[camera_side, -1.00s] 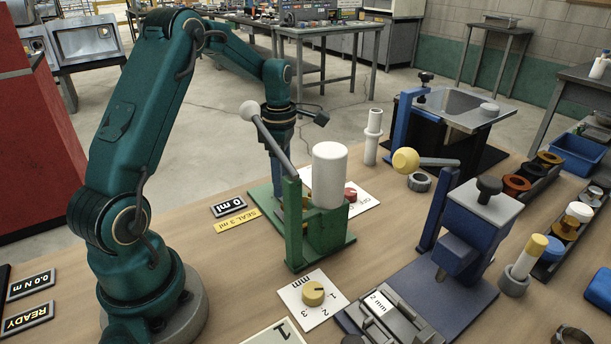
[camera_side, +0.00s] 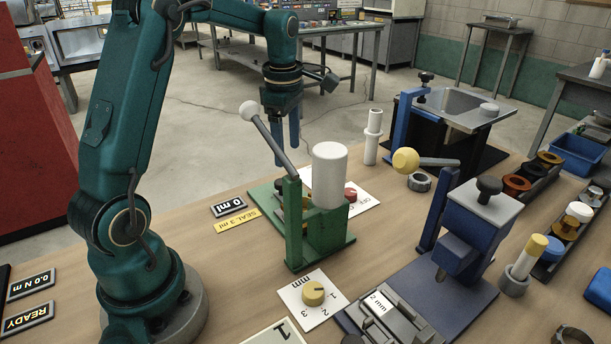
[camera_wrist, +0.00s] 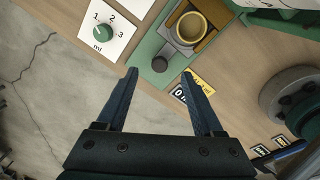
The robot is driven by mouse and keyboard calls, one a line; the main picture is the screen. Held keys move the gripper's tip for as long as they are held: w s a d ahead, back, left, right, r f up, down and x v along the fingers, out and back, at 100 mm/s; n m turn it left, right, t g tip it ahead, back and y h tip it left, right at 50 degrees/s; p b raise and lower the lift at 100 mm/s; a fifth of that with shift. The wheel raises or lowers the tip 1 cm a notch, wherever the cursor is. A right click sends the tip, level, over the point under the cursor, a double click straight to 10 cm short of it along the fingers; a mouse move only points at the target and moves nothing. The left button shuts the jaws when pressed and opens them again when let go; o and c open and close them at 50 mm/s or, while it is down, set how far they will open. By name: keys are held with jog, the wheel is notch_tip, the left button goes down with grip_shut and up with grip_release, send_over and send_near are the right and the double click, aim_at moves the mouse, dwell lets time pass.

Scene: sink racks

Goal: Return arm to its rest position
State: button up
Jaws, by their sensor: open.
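My gripper (camera_side: 286,140) hangs fingers-down in the side view, raised above and behind the green lever fixture (camera_side: 316,232). In the wrist view my gripper (camera_wrist: 160,75) shows two blue fingers set apart with nothing between them. The arm is bent over the bench from its base at the left. Beyond the fingertips in the wrist view lie a green plate (camera_wrist: 152,62) and a tan cup (camera_wrist: 190,28).
A blue press (camera_side: 470,225) stands to the right.

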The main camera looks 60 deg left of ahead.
jog(key=s+d+r+m+t+y, duration=0.1)
jog(key=s+d+r+m+t, duration=0.2)
jog(key=d+r+m, duration=0.35)
jog(key=s+d+r+m+t+y, duration=0.1)
jog(key=s+d+r+m+t, duration=0.2)
jog(key=d+r+m, duration=0.35)
jog(key=s+d+f+m+g+h, duration=0.1)
jog(key=s+d+f+m+h, duration=0.2)
jog(key=s+f+m, duration=0.5)
jog(key=f+m, duration=0.1)
jog(key=m, duration=0.2)
jog(key=shift+s+f+m, duration=0.3)
